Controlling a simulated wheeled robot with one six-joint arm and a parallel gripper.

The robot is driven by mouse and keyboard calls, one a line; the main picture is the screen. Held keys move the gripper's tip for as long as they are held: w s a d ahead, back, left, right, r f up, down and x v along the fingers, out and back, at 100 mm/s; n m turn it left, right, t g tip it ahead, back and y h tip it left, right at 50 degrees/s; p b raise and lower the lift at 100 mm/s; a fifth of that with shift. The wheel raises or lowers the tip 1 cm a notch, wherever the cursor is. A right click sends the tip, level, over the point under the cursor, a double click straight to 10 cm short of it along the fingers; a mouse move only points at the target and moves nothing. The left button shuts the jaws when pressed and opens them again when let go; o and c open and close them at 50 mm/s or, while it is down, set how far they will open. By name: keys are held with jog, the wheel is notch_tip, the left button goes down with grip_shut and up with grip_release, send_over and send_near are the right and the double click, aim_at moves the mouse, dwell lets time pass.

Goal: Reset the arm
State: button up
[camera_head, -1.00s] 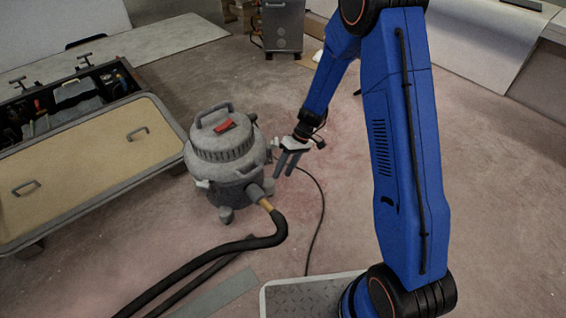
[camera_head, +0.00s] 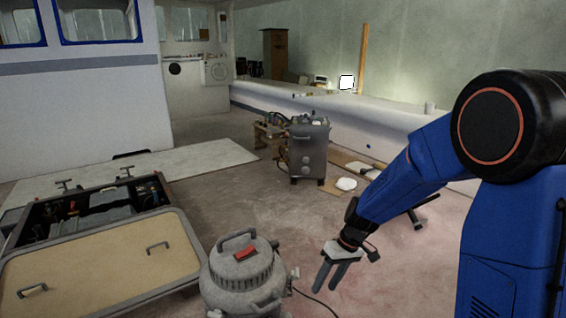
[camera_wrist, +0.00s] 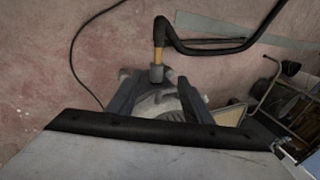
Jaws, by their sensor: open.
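My blue arm comes in from the right in the head view and bends down toward the floor. My gripper (camera_head: 332,275) hangs from its end with two dark fingers pointing down, apart and with nothing seen between them. It is to the right of the grey shop vacuum (camera_head: 243,277), which has a red switch and a top handle; they look apart. In the wrist view the vacuum (camera_wrist: 158,103) shows partly beyond the gripper, and its lower part is hidden behind the dark bar and grey surface in front.
A toolbox (camera_head: 92,212) with a tan lid (camera_head: 95,262) stands on the left. A grey wheeled machine (camera_head: 309,150) stands at the back. The vacuum's black hose (camera_wrist: 215,50) and a thin cable (camera_wrist: 74,60) lie on the floor. Floor between machine and vacuum is largely clear.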

jog(key=s+d+r+m+t+h, duration=0.25)
jog(key=s+d+r, duration=0.55)
jog(key=s+r, duration=0.45)
jog(key=s+d+r+m+t+h, duration=0.1)
jog(key=s+d+r, duration=0.2)
jog(key=s, duration=0.3)
jog(key=s+d+r+m+t, duration=0.2)
jog(key=s+d+r, duration=0.1)
jog(key=s, duration=0.3)
jog(key=shift+s+d+r+h, duration=0.3)
jog(key=shift+d+r+h, duration=0.05)
jog(key=shift+d, duration=0.45)
